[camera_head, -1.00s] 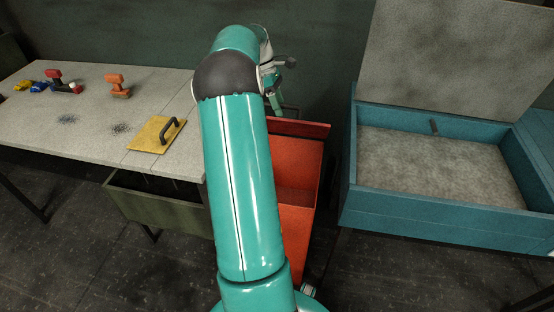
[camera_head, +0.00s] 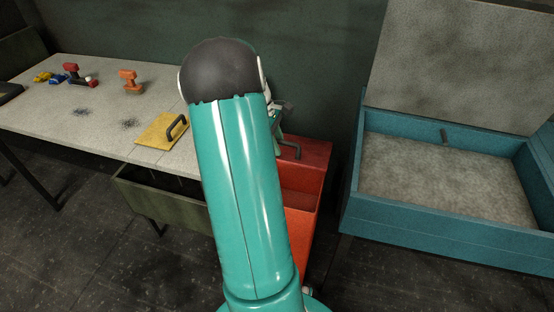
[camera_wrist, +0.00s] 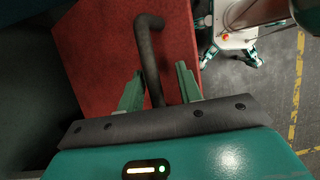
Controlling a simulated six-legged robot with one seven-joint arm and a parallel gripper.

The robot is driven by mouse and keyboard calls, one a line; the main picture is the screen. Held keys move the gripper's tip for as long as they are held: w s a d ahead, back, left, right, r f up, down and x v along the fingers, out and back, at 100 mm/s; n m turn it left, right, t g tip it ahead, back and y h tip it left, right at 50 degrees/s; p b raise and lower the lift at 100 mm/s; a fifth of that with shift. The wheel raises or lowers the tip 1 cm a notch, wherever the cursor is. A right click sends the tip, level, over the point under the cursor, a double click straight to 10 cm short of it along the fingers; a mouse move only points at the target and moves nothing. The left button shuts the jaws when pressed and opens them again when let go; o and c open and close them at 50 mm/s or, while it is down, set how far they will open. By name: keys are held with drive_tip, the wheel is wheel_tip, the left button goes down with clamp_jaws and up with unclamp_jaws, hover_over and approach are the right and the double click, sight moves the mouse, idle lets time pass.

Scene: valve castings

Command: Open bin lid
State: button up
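The red bin (camera_head: 300,225) stands on the floor in the middle, partly hidden behind my arm. In the wrist view the handle (camera_wrist: 150,52) stands up from the red surface (camera_wrist: 100,50). My gripper (camera_wrist: 158,85) is open, with its two green fingers on either side of the handle's lower part. A gap shows on the right; contact on the left is unclear. In the head view my arm mostly hides the gripper.
A grey table (camera_head: 60,110) at left bears a yellow plate with a handle (camera_head: 160,129), an orange tool (camera_head: 130,83) and several small items. A green bin (camera_head: 155,200) is below it. A blue box (camera_head: 420,225) with raised lid stands right of the red bin.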

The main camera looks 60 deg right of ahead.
drive_tip(key=a+f, duration=0.2)
drive_tip(key=f, duration=0.1)
drive_tip(key=a+f, duration=0.1)
drive_tip(key=shift+s+f, duration=0.2)
drive_tip(key=shift+f, duration=0.2)
